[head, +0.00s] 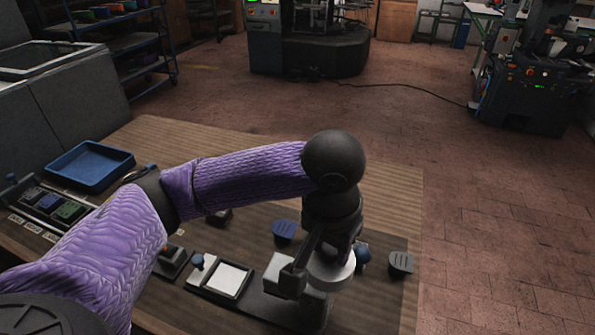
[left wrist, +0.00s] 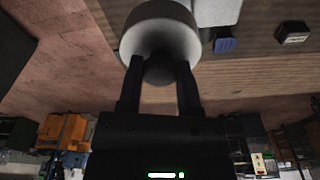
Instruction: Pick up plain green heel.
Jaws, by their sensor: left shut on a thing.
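My left gripper (head: 322,250) is over the right part of the table, at the press (head: 278,275). In the left wrist view, its fingers (left wrist: 160,75) are shut on a pale round part (left wrist: 160,22) with a dark hollow underside. That part also shows as a pale cylinder (head: 338,268) in the head view; I cannot tell whether it belongs to the press. A green heel (head: 69,210) lies in a dark rack (head: 45,207) at the table's left, beside other dark and blue pieces. Whether it is plain is too small to tell. My right gripper is not in view.
A blue heel (head: 285,230) and a dark ribbed heel (head: 400,262) lie near the press. A blue tray (head: 90,166) is at the back left. A framed white pad (head: 229,279) lies left of the press. The table's back right is clear.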

